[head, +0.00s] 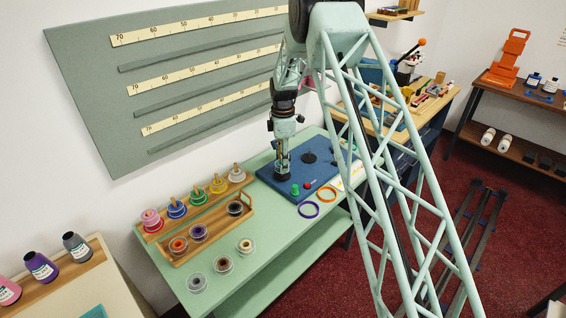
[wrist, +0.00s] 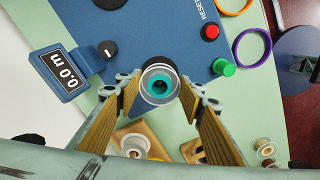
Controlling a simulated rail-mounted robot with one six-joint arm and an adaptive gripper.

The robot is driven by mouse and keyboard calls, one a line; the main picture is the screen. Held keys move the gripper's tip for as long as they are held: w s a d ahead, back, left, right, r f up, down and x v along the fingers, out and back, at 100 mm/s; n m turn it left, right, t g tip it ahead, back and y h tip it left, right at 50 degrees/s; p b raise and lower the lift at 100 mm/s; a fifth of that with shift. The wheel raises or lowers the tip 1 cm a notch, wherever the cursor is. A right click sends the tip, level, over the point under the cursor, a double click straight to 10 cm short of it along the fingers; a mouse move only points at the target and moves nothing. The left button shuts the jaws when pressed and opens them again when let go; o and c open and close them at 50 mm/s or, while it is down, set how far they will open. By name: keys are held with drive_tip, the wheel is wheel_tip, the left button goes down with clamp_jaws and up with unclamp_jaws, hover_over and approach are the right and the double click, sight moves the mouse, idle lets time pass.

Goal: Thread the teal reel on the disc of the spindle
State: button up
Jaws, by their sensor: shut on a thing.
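The teal reel (wrist: 150,83) shows in the wrist view end-on, with a pale rim, a teal ring and a darker centre. My gripper (wrist: 161,92) is shut on it, one finger on each side. A dark round part (wrist: 161,64) on the blue board shows just behind the reel; it looks like the spindle's disc. I cannot tell whether the reel is around the spindle or only above it. In the head view my gripper (head: 282,166) points down over the left part of the blue board (head: 268,182), and the reel is mostly hidden.
The board carries a 0.0 m display (wrist: 60,72), a black knob (wrist: 107,48), a red button (wrist: 210,31) and a green button (wrist: 224,67). Purple (head: 309,209) and orange (head: 327,194) rings lie beside it. A wooden tray (head: 216,232) and several loose reels occupy the counter's left.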

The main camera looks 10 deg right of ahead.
drive_tip(key=shift+f, duration=0.1)
idle(0.3)
drive_tip(key=o, duration=0.9)
drive_tip(key=shift+r+p, duration=1.2)
drive_tip(key=shift+r, duration=2.3)
